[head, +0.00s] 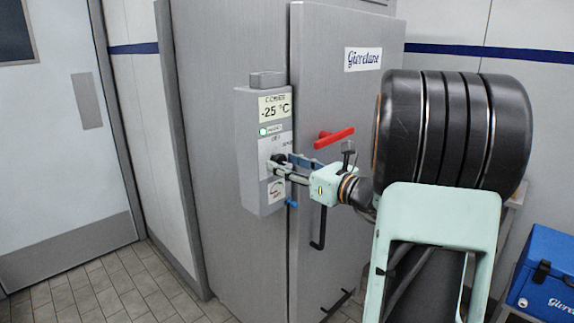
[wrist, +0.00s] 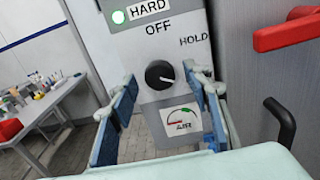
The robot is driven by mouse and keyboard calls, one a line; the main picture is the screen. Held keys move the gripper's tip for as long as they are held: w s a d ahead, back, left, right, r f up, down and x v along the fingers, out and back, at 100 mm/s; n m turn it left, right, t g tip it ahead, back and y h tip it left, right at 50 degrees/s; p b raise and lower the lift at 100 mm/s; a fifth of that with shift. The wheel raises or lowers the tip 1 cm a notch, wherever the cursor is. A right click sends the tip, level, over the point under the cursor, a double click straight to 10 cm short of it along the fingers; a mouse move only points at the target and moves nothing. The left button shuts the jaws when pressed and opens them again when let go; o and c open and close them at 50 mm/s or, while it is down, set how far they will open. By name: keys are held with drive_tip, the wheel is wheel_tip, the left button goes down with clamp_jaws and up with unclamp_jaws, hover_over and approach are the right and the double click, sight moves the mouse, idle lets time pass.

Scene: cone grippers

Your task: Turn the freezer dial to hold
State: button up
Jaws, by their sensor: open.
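The black round dial (wrist: 159,74) sits on the grey freezer control box (head: 262,150), below the labels HARD and OFF. The HOLD label (wrist: 194,40) is up and to the right of it. A small white mark shows on the dial's right part, slightly low; its exact setting is hard to tell. My gripper (wrist: 161,78) is open, with one blue-padded finger to the left of the dial and the other to its right. Gaps show on both sides in the wrist view. In the head view my gripper (head: 283,168) is at the box front and largely hides the dial.
A red handle (head: 332,136) projects from the freezer door right of the box, with a black hooked handle (head: 319,232) lower down. An air gauge label (wrist: 181,122) is below the dial. A blue cooler (head: 545,272) stands at right. Floor at left is clear.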

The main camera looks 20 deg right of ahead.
drive_tip(key=c, duration=1.1)
drive_tip(key=shift+c, duration=0.2)
